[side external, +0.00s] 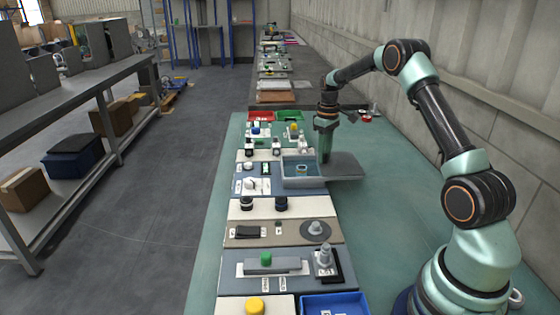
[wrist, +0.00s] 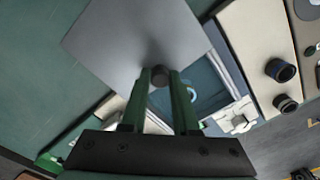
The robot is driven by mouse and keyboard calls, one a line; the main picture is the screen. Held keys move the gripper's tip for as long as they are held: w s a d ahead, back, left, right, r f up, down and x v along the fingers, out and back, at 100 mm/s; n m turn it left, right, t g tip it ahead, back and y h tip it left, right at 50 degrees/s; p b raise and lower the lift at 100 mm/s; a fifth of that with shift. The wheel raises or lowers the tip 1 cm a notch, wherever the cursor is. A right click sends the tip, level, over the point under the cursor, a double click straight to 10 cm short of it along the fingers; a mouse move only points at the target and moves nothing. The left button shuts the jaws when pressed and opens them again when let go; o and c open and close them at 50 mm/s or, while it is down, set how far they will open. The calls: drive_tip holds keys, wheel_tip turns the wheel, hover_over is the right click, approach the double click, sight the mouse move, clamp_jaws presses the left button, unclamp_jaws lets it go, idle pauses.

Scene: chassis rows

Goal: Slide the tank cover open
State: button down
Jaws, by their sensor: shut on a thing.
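The tank (side external: 303,183) is a grey box with blue inside, in the middle of the bench row in the side view. Its flat grey cover (side external: 346,166) lies shifted to the right, overhanging the tank's right side. The left part of the tank is uncovered and a small pale object shows inside. My gripper (side external: 323,161) points down at the cover. In the wrist view, my gripper's green fingers (wrist: 160,90) are shut on the cover's dark round knob (wrist: 159,74). The cover (wrist: 135,38) fills the upper middle, with the blue tank interior (wrist: 207,82) showing to its right.
Black knobs (side external: 264,203) stand on a pale panel in front of the tank. Red (side external: 260,117) and green (side external: 290,116) trays lie behind it. A blue tray (side external: 335,304) is at the front. The green bench top right of the cover looks clear.

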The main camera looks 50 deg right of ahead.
drive_tip(key=c, duration=0.7)
unclamp_jaws()
drive_tip(key=shift+o, duration=0.2)
wheel_tip(320, 180, up, 12)
drive_tip(key=shift+r, duration=0.15)
drive_tip(key=shift+a, duration=0.1)
drive_tip(key=s+a+r+t, duration=0.1)
drive_tip(key=s+a+r, duration=0.1)
drive_tip(key=a+r, duration=0.35)
drive_tip(key=s+a+r+t, duration=0.1)
drive_tip(key=s+a+r, duration=0.1)
drive_tip(key=a, duration=0.7)
drive_tip(key=s+a+f+t, duration=0.3)
drive_tip(key=s+a, duration=0.9)
drive_tip(key=shift+s+a+f+t, duration=0.3)
drive_tip(key=shift+s, duration=0.05)
